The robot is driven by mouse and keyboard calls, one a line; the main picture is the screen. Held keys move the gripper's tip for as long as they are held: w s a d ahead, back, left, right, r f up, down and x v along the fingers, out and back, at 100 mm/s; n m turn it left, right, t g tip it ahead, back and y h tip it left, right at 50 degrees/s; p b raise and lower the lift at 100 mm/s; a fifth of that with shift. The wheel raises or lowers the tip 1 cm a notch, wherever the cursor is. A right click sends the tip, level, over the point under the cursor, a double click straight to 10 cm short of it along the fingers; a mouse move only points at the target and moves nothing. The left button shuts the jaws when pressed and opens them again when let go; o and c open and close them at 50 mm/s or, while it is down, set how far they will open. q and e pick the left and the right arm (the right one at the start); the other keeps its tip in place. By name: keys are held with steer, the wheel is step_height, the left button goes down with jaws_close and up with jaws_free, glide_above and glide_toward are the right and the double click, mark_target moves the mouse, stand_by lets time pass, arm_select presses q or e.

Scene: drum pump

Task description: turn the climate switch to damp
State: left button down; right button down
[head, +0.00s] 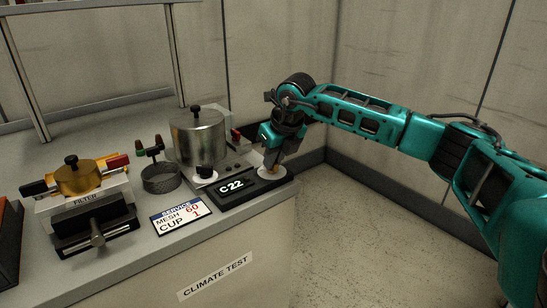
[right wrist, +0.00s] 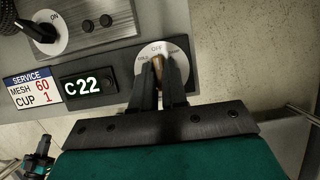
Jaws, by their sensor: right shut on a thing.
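Left of the switch is a black display (head: 232,186) reading C22, then a service card (head: 181,216). Behind stand a steel pot (head: 198,140) and another knob (head: 204,172). A mesh cup (head: 161,179) and a filter unit (head: 84,205) stand further left. Floor is clear at right.

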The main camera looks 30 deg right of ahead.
steer(key=m+h, duration=0.1)
steer(key=m, duration=0.2)
steer(key=shift+a, duration=0.15)
steer(key=m+h, duration=0.1)
steer(key=m, duration=0.1)
steer(key=shift+m+g, duration=0.3)
steer(key=shift+w+a+m+h+p, duration=0.1)
steer(key=shift+m+h+p, duration=0.35)
steer(key=shift+m, duration=1.05)
steer(key=shift+g, duration=0.3)
steer(key=c, duration=1.2)
jaws_free()
steer(key=shift+o, duration=0.2)
steer(key=shift+r, duration=0.1)
